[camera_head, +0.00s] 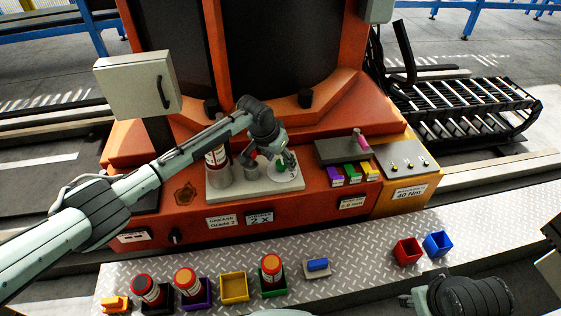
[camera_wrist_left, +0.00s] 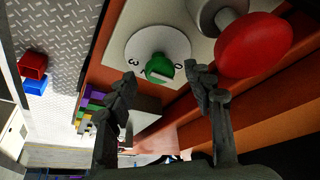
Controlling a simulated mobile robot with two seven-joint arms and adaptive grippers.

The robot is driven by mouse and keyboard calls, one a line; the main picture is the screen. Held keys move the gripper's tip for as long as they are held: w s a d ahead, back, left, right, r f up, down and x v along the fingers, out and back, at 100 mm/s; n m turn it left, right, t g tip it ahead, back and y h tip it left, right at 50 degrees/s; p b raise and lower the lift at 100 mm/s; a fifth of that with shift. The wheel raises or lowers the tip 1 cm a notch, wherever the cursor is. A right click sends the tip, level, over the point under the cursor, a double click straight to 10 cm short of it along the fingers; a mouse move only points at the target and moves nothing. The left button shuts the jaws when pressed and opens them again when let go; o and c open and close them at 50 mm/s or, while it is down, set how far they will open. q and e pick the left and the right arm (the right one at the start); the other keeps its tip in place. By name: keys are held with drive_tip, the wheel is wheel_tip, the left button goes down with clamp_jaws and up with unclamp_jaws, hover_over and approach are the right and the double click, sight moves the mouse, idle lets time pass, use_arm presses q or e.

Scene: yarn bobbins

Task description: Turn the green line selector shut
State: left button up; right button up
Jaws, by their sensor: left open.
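The green line selector (camera_wrist_left: 158,68) is a round knob with a raised grip on a white dial (camera_wrist_left: 140,38) that carries dark marks. In the head view the dial (camera_head: 288,184) sits on a pale plate on the orange machine, and the selector is mostly hidden by my gripper. My left gripper (camera_head: 284,158) is over the dial. In the left wrist view its fingers (camera_wrist_left: 165,82) are open, one on each side of the knob, with no clear contact visible. Part of my right arm shows at the bottom right of the head view, but its finger state is unclear.
A red knob on a grey stem (camera_wrist_left: 255,45) stands close beside the dial. Purple, green and yellow blocks (camera_head: 352,173) lie to the right on the machine.

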use_arm(q)
drive_tip(key=shift+w+d+f, duration=0.1)
drive_tip(key=shift+w+f, duration=0.05)
drive_tip(key=shift+f, duration=0.35)
use_arm(e)
drive_tip(key=shift+s+r, duration=0.1)
drive_tip(key=shift+r, duration=0.2)
use_arm(q)
drive_tip(key=shift+c, duration=0.2)
drive_tip(key=c, duration=1.1)
drive_tip(key=shift+r, duration=0.1)
use_arm(e)
drive_tip(key=shift+r, duration=0.1)
